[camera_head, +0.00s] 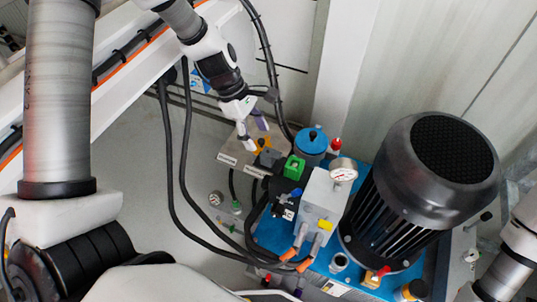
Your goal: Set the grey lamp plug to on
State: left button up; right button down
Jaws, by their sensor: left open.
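My left gripper (254,133) comes down from the top of the head view. It is open, with its fingers just above a grey panel (228,158) that carries small white labels. An orange-yellow part (263,143) sits on the panel right by the fingertips. A dark grey block (268,157), possibly the grey lamp plug, is just below it. It is too small to tell which position it is in. I cannot tell whether the fingers touch anything. Only part of my right arm shows at the lower right edge; its gripper is out of view.
A green connector (294,167), a blue cylinder (311,140) and a grey block (322,205) with a gauge (343,169) stand right of the panel. A large dark motor (425,180) stands farther right on a blue base. Black cables hang left of the panel.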

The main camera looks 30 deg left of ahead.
aim_at(264, 150)
pick_arm(q)
jog(key=b+x, duration=0.2)
jog(key=x, duration=0.3)
jog(key=shift+f+b, duration=0.35)
jog(key=shift+f, duration=0.1)
jog(key=shift+d+f, duration=0.2)
jog(key=shift+f, duration=0.15)
